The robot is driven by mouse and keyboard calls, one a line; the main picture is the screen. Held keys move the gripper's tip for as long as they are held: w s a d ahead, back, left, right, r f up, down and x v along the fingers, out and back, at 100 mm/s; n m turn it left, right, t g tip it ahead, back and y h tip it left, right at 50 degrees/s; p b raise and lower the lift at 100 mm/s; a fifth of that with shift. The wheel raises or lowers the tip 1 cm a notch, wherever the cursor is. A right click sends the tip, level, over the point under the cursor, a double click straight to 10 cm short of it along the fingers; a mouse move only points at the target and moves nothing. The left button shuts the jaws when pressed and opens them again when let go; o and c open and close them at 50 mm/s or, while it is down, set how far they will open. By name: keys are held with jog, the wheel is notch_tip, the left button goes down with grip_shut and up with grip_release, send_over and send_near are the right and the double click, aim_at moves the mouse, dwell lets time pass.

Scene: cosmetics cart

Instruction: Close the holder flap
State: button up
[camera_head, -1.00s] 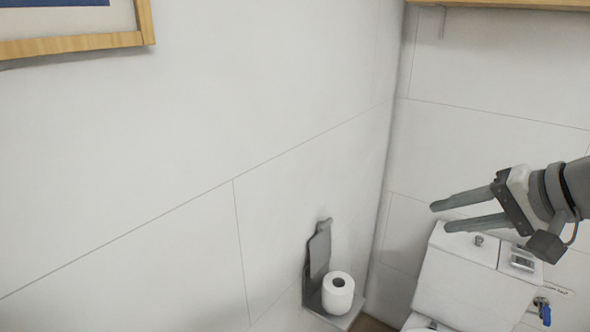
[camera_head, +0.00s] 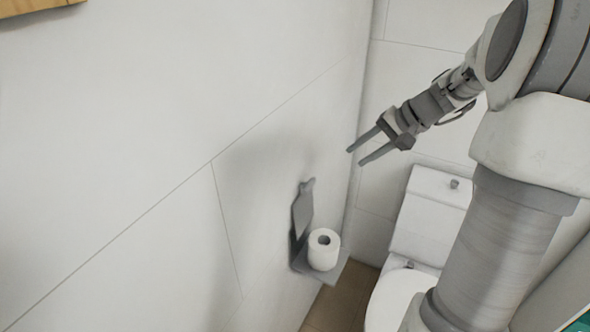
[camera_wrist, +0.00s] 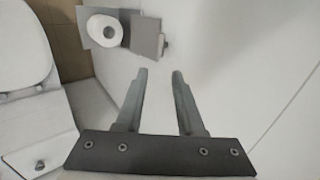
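The holder is grey and fixed low on the left wall, with a base plate (camera_head: 335,271) carrying a white toilet roll (camera_head: 323,249). Its flap (camera_head: 302,210) stands raised against the wall, behind and above the roll. In the wrist view the flap (camera_wrist: 146,36) lies beside the roll (camera_wrist: 105,30), and part of the plate (camera_wrist: 94,42) shows around the roll. My gripper (camera_head: 354,157) is open and empty, above and to the right of the holder, apart from it. Its two fingers (camera_wrist: 162,72) also show spread in the wrist view, pointing toward the holder.
A white toilet (camera_head: 432,205) stands right of the holder in the corner. It also shows at the left of the wrist view (camera_wrist: 25,65). A wooden frame (camera_head: 35,6) hangs at the upper left. The wall left of the holder is bare.

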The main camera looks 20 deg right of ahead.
aim_at(310, 185)
jog(key=x, duration=1.7)
jog(key=shift+w+a+f, duration=0.2)
jog(key=shift+f, duration=0.05)
grip_shut()
dwell(0.7)
